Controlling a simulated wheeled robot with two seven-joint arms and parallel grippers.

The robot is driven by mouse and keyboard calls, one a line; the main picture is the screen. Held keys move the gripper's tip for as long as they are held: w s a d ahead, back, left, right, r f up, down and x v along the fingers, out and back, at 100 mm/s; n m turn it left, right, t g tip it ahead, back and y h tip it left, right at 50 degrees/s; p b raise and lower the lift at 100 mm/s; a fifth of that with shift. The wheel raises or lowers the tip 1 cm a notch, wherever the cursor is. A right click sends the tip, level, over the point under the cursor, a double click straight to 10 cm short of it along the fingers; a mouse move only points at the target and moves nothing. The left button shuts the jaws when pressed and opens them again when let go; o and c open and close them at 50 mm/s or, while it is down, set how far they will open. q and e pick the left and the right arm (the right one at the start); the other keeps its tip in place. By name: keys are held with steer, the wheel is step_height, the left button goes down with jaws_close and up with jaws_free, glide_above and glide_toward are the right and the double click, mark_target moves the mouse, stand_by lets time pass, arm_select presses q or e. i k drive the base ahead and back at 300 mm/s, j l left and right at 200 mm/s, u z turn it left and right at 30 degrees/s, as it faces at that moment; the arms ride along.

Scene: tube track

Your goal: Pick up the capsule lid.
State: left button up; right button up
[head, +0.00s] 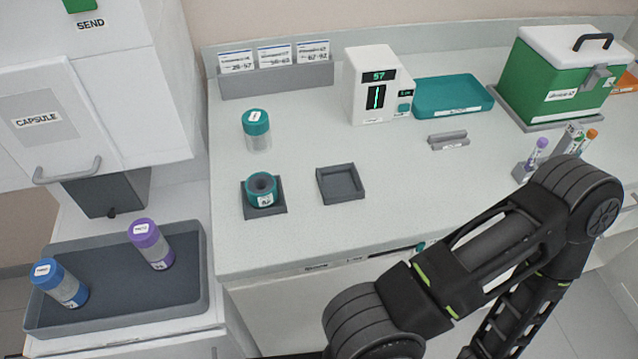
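A clear cylinder with a teal cap (257,133) stands upright on the white counter; it looks like the capsule lid, though I cannot be sure. In front of it, a teal capsule part (262,188) with a dark round opening on top and a white label sits upright in a dark square holder (279,210). A second dark square holder (340,184) to its right is empty. Neither of my grippers shows; only black links of one arm cross the lower right, well apart from these objects.
A grey tray (120,315) at lower left holds a blue-capped (58,283) and a purple-capped capsule (150,244). A white display device (377,85), teal tray (453,97), green box (555,80) and small tube rack (527,172) stand on the counter.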

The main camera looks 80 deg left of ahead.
mark_target(255, 122)
steer(key=l, duration=0.65)
steer(key=u, duration=3.2)
steer(key=i, duration=0.5)
steer(key=j, duration=0.1)
